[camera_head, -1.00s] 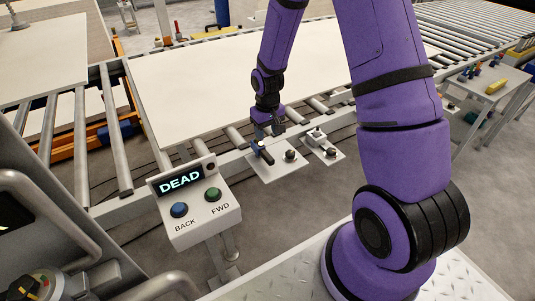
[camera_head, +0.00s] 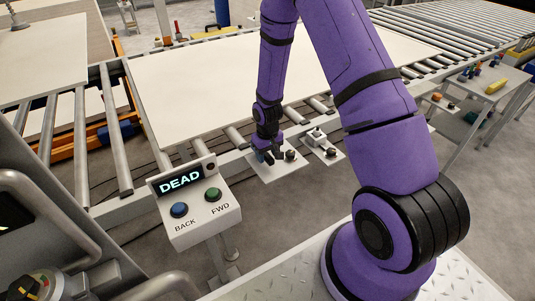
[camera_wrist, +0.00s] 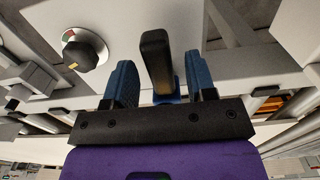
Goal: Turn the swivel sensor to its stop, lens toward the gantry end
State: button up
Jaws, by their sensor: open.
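The swivel sensor (camera_wrist: 156,55) is a dark bar-shaped body with a blue part under it in the wrist view. My gripper (camera_wrist: 160,78) is open, with one blue finger on each side of the bar. In the head view my gripper (camera_head: 264,156) is down at the small white plate (camera_head: 268,178) beside the conveyor and hides most of the sensor. The lens cannot be made out.
A black knob (camera_head: 291,155) stands on the same plate, close right of my gripper. A second plate with a white box (camera_head: 316,135) is further right. A control post (camera_head: 205,218) reading DEAD stands in front. A large pale board (camera_head: 190,85) lies on the rollers behind.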

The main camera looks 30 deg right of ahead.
grip_shut()
jog(key=shift+d, duration=0.1)
jog(key=n, duration=0.1)
jog(key=d+n, duration=0.1)
jog(key=n, duration=0.1)
jog(key=shift+w+d, duration=0.15)
jog(key=shift+d, duration=0.15)
jog(key=shift+w+d+n, duration=0.2)
jog(key=shift+d+n, duration=0.15)
jog(key=shift+n, duration=0.4)
jog(key=shift+w+d+n, duration=0.15)
jog(key=shift+d+n, duration=0.15)
jog(key=shift+n, duration=0.45)
grip_release()
